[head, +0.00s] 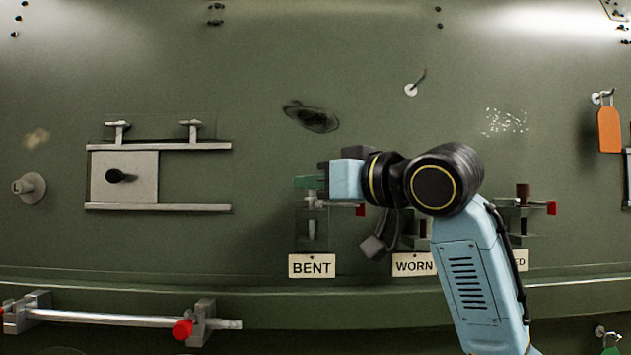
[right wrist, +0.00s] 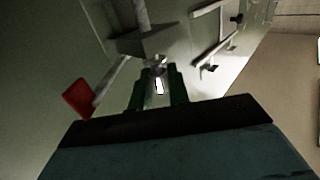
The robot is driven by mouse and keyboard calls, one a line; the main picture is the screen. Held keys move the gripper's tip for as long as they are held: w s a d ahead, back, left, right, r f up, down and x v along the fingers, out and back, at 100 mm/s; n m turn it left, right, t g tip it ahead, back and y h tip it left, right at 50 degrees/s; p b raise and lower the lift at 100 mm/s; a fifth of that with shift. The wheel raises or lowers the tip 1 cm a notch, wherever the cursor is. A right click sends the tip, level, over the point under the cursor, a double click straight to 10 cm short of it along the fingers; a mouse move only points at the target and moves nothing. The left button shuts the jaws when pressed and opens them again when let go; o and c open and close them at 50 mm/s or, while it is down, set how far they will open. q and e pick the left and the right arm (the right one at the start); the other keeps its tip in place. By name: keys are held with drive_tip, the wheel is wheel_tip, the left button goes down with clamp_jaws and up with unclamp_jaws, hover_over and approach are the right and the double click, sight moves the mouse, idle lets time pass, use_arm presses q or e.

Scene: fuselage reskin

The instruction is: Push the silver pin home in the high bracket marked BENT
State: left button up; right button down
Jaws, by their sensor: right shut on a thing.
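The high bracket marked BENT (head: 322,226) is on the green wall above its white sign (head: 312,266). My right gripper (head: 308,182) is at the top of this bracket, its green fingers shut on the silver pin (head: 312,201). In the right wrist view the silver pin (right wrist: 158,84) shows between the two green fingers (right wrist: 158,95), with the grey bracket (right wrist: 132,42) just beyond. A silver piece (head: 311,230) shows lower in the bracket. How deep the pin sits cannot be told. My left gripper is not in view.
A red-ended rod (head: 360,210) sticks out right of the BENT bracket; its red end (right wrist: 78,98) is close to my fingers. My right arm partly hides the WORN sign (head: 412,264) and bracket. A railed panel (head: 140,178) is at left.

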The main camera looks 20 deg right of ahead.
drive_tip(key=shift+f, duration=0.4)
drive_tip(key=c, duration=1.3)
unclamp_jaws()
drive_tip(key=shift+o, duration=0.2)
drive_tip(key=b+v, duration=0.4)
drive_tip(key=v, duration=0.9)
drive_tip(key=shift+s, duration=0.25)
